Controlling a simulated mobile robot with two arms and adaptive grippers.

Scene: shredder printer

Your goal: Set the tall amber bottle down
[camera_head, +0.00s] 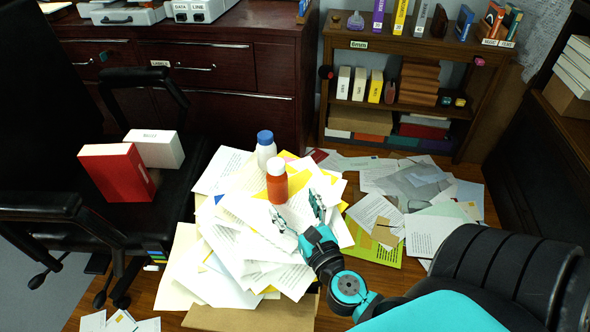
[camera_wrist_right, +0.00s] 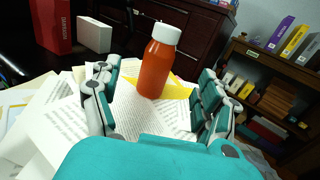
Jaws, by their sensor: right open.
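The tall amber bottle (camera_head: 277,182), orange with a white cap, stands upright on the heap of papers (camera_head: 235,255) that fills a cardboard box. In the right wrist view the amber bottle (camera_wrist_right: 157,62) is between and beyond my open fingers, and I see no finger touching it. My right gripper (camera_head: 298,214) is open, just in front of the bottle. It also shows in the wrist view (camera_wrist_right: 153,105), with a finger on each side. My left gripper is in neither view.
A white bottle with a blue cap (camera_head: 265,150) stands just behind the amber one. A black office chair (camera_head: 60,210) holds a red box (camera_head: 115,172) and a white box (camera_head: 156,149). A bookshelf (camera_head: 400,60) stands at the back. Loose papers (camera_head: 420,200) cover the floor at right.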

